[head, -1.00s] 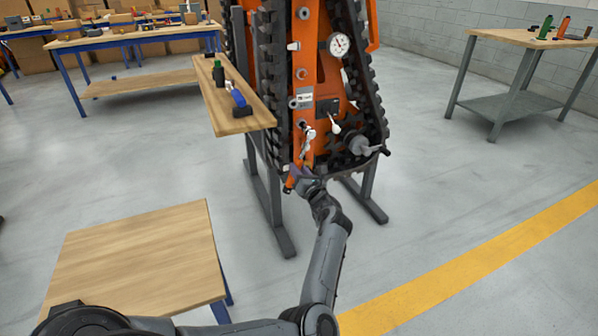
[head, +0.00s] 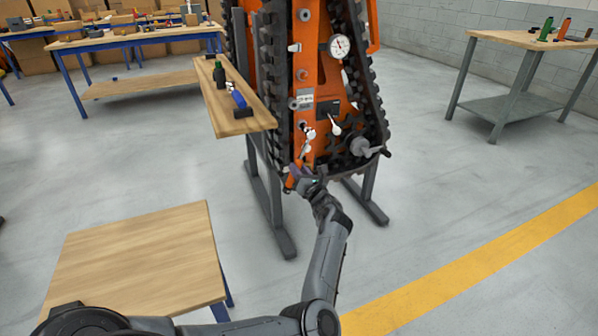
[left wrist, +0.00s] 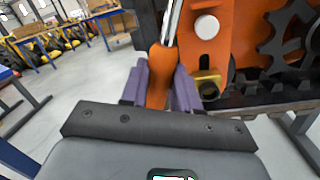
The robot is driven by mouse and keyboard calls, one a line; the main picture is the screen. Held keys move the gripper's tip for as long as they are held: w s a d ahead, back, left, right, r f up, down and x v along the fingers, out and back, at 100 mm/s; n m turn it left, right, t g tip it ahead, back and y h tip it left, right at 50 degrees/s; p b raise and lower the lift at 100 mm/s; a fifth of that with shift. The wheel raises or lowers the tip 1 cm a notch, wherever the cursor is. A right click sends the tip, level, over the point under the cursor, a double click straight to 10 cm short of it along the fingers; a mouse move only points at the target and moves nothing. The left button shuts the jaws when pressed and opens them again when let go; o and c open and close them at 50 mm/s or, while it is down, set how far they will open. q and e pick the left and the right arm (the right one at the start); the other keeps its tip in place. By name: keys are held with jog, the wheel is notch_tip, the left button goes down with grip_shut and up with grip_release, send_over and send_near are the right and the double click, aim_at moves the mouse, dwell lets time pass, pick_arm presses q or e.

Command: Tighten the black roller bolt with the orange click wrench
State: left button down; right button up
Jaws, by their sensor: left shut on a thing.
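My left gripper (head: 298,175) is low in front of the orange tracked carrier (head: 313,75). In the left wrist view its purple fingers (left wrist: 161,84) are shut around the orange handle of the click wrench (left wrist: 158,68). The wrench's steel shaft runs up from the handle, out of the top of that view. In the head view the wrench (head: 306,147) stands steeply against the carrier's lower front, its upper end close to the bolts there. I cannot tell which bolt is the black roller bolt, nor whether the wrench head sits on it. My right gripper is not in view.
A wooden shelf (head: 241,120) with a green bottle (head: 219,77) and a blue-handled tool (head: 239,99) juts out left of the carrier. A dial gauge (head: 340,46) and a crank-like part (head: 362,147) are on the carrier. A low wooden table (head: 140,260) stands front left.

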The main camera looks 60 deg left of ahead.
pick_arm(q)
jog(key=shift+w+a+r, duration=0.1)
jog(key=shift+a+r, duration=0.05)
jog(key=shift+a, duration=0.3)
jog(key=shift+w+a+r, duration=0.1)
jog(key=shift+a, duration=0.35)
dwell(1.7)
jog(key=shift+w+n+g, duration=0.1)
jog(key=shift+n+g, duration=0.2)
jog(key=shift+g, duration=0.2)
jog(key=c, duration=1.5)
grip_release()
jog(key=shift+c, duration=0.2)
grip_shut()
